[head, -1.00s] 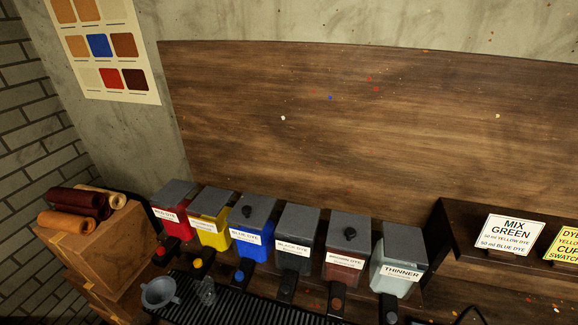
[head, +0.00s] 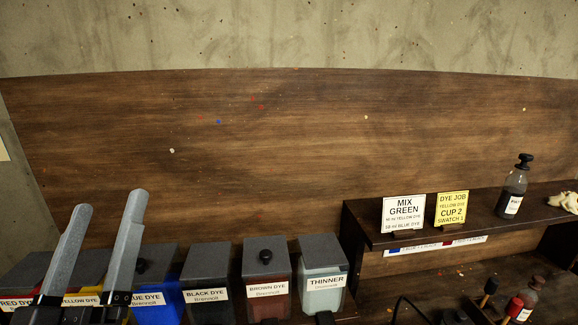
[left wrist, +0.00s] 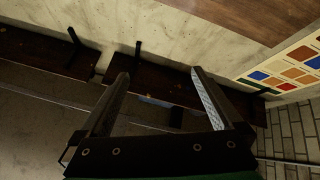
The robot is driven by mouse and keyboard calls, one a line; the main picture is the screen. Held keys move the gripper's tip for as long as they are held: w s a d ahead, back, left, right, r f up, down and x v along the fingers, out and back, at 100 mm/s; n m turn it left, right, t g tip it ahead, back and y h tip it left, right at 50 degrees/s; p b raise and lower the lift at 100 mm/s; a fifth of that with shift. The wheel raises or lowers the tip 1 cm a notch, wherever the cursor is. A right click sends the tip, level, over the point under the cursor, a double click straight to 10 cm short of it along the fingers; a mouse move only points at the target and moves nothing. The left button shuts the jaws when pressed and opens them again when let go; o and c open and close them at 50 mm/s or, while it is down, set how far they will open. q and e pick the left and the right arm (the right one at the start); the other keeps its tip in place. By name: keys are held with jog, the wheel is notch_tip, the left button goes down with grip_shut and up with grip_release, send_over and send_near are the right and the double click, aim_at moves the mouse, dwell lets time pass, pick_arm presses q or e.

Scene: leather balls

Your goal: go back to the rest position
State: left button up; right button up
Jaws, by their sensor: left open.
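My left gripper (head: 103,212) is raised at the lower left of the head view, its two long grey fingers pointing up. The fingers are apart with nothing between them. They cover parts of the yellow (head: 82,300) and blue (head: 166,308) dye containers behind. The left wrist view also shows the left gripper (left wrist: 158,75), open and empty, with a concrete wall and dark shelf beyond it. My right gripper is not in either view.
Lidded containers of black dye (head: 208,285), brown dye (head: 268,290) and thinner (head: 322,285) stand in a row. A raised shelf at right holds a MIX GREEN card (head: 403,214), a yellow card (head: 451,208) and a dark bottle (head: 514,187). Small bottles (head: 521,299) stand below it.

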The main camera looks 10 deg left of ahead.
pick_arm(q)
jog(key=s+d+r+m+t+h, duration=0.3)
jog(key=s+d+r+m+h, duration=0.3)
jog(key=r+m+h, duration=0.25)
notch_tip(320, 180, up, 28)
jog(key=y+p, duration=0.1)
jog(key=p, duration=2.6)
jog(key=shift+a+n+p, duration=0.25)
jog(key=shift+n+p, duration=0.15)
jog(key=shift+n, duration=0.05)
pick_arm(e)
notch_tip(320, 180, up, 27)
